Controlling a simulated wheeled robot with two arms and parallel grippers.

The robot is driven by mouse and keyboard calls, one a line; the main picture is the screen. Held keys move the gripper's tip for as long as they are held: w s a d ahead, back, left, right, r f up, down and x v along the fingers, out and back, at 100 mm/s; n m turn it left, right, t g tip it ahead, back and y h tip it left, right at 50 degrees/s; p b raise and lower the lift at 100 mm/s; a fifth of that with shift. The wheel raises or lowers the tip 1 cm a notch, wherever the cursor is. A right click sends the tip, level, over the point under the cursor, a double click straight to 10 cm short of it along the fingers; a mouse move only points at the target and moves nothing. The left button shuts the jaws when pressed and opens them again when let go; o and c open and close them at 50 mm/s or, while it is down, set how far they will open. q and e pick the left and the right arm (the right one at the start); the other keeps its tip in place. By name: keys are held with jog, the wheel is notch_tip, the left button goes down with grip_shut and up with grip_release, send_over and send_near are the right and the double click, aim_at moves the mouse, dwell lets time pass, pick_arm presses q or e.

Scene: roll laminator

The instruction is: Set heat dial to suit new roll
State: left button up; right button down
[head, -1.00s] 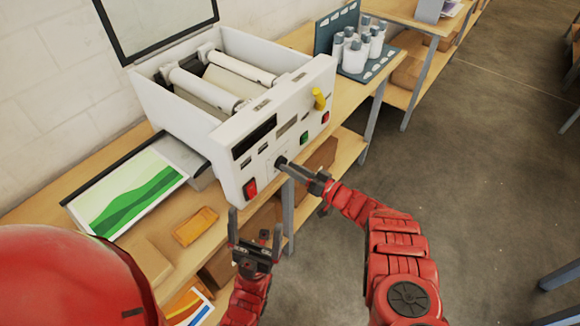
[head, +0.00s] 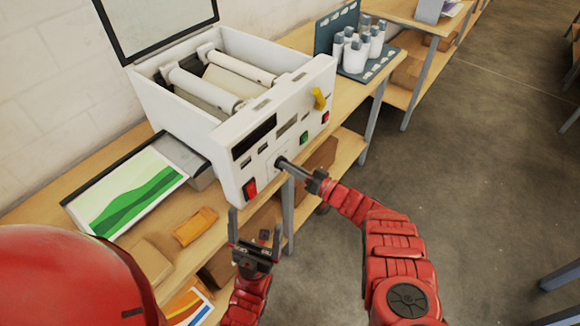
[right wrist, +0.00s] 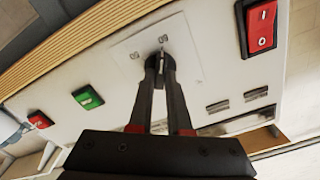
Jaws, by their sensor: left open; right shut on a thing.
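The heat dial (right wrist: 163,57) is a small dark knob on a pale plate with small printed marks, on the front panel of the white laminator (head: 228,165). My right gripper (head: 282,162) is shut on the dial; in the right wrist view its two dark fingers (right wrist: 160,66) close around the knob. The fingers hide part of the knob, and I cannot tell its exact setting. White rollers (head: 205,90) show in the open top of the laminator. My left gripper (head: 255,222) is open and empty, below and in front of the panel.
A green-and-white print (head: 130,190) lies at left. White bottles (head: 355,55) stand behind.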

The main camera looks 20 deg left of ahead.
jog(key=shift+n, duration=0.3)
jog(key=shift+s+a+f+n+b, duration=0.15)
jog(key=shift+n+b, duration=2.6)
jog(key=shift+n, duration=1.8)
jog(key=shift+d+f+n+b, duration=0.1)
jog(key=shift+n+b, duration=2.7)
jog(key=shift+n, duration=1.7)
jog(key=shift+s+a+f+n+b, duration=0.15)
jog(key=shift+n+b, duration=2.6)
jog(key=shift+n, duration=1.8)
jog(key=shift+d+r, duration=0.1)
